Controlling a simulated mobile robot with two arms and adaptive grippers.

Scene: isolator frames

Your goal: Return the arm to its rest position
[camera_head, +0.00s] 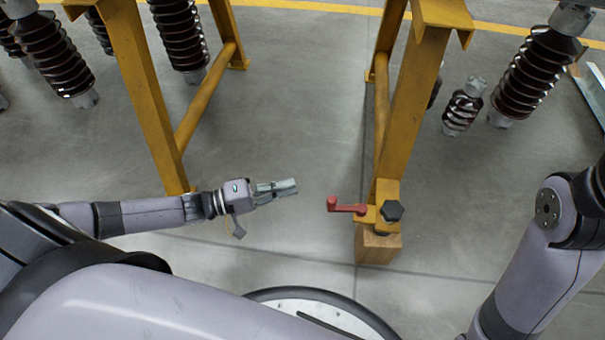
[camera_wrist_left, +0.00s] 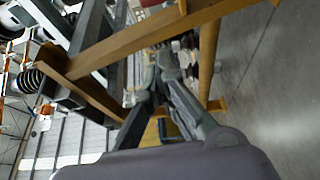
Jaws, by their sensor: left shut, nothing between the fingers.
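My left arm comes in from the left in the head view. Its gripper (camera_head: 288,187) is shut and empty, pointing right, in front of the left yellow frame leg. A red crank handle (camera_head: 345,206) is on the foot of the right yellow frame, to the right of the gripper and apart from it. In the left wrist view the gripper's fingers (camera_wrist_left: 163,58) are together with nothing between them. My right arm shows at the right edge of the head view, but its gripper is out of view.
The left yellow frame (camera_head: 150,95) and right yellow frame (camera_head: 408,100) stand on the grey floor. A wooden block (camera_head: 377,248) is under the right frame's foot, by a dark bolt (camera_head: 392,210). Ribbed brown insulators (camera_head: 535,70) stand at both sides. Floor between the frames is clear.

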